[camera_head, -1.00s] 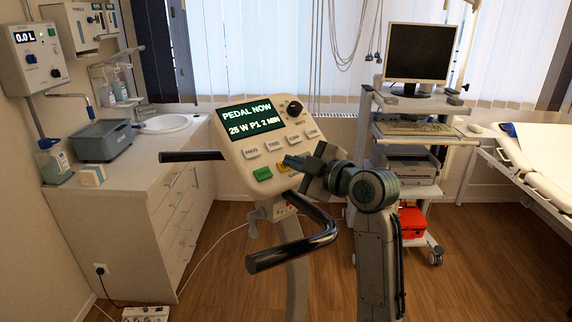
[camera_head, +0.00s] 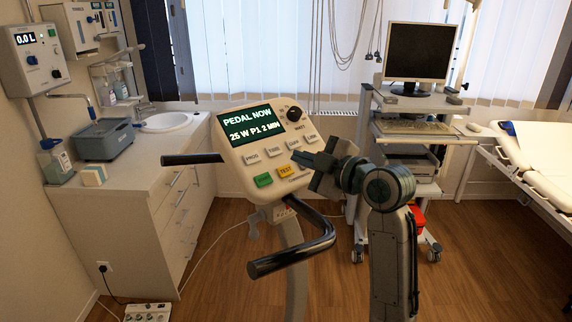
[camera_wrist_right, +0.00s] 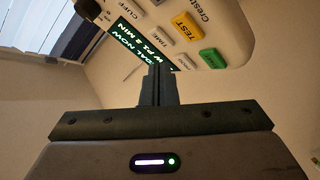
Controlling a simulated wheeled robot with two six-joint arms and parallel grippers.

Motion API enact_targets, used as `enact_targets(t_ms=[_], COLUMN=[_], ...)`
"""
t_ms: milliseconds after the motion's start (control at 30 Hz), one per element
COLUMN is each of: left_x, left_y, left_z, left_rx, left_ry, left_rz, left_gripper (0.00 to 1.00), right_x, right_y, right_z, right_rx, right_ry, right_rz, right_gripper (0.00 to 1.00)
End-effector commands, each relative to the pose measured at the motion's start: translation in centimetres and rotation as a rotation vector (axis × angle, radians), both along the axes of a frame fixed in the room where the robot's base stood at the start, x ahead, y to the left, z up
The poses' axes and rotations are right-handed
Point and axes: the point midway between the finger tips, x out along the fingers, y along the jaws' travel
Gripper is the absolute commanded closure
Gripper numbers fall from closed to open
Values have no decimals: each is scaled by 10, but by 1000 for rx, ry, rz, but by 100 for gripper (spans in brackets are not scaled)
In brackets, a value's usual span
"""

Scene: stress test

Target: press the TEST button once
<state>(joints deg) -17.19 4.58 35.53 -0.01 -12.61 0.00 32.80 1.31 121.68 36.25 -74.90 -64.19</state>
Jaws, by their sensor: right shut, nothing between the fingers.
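The bike console (camera_head: 235,150) stands in the middle of the head view, its screen (camera_head: 250,127) reading "PEDAL NOW" and "25 W P1 2 MIN". The yellow TEST button (camera_head: 286,171) sits on its lower part, right of a green button (camera_head: 263,180). In the right wrist view the TEST button (camera_wrist_right: 185,26) shows at the upper right, beside the green button (camera_wrist_right: 213,58). My right gripper (camera_head: 297,157) is shut and empty, its tips up and right of the TEST button in the head view. In the right wrist view the shut fingers (camera_wrist_right: 157,72) point at the console. My left gripper is not in view.
A black handlebar (camera_head: 295,257) curves below the console, and another black bar (camera_head: 192,159) sticks out left. A trolley with a monitor (camera_head: 416,53) stands behind my right arm. A counter with a sink (camera_head: 166,122) is at left, a couch (camera_head: 540,150) at right.

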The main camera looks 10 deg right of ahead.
Motion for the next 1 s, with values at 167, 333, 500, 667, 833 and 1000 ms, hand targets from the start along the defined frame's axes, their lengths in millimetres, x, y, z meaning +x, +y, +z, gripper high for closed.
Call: enact_targets(t_ms=[167, 333, 500, 667, 833, 1000], left_x=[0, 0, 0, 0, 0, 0], left_y=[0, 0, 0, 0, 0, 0], left_z=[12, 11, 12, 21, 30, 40], left_rx=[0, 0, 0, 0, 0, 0], left_ry=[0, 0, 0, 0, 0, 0], left_rz=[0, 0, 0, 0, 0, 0], left_gripper=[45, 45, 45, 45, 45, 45], right_x=[-8, -9, -9, -15, -22, -30], right_y=[-4, -5, -5, -8, -12, -16], right_z=[13, 12, 14, 24, 35, 45], right_rx=[-1, 0, 0, -3, -2, -2], right_ry=[0, 2, 1, 1, 1, 0], right_rz=[1, 1, 1, -1, 0, 0], right_gripper=[100, 100, 100, 100, 100, 100])
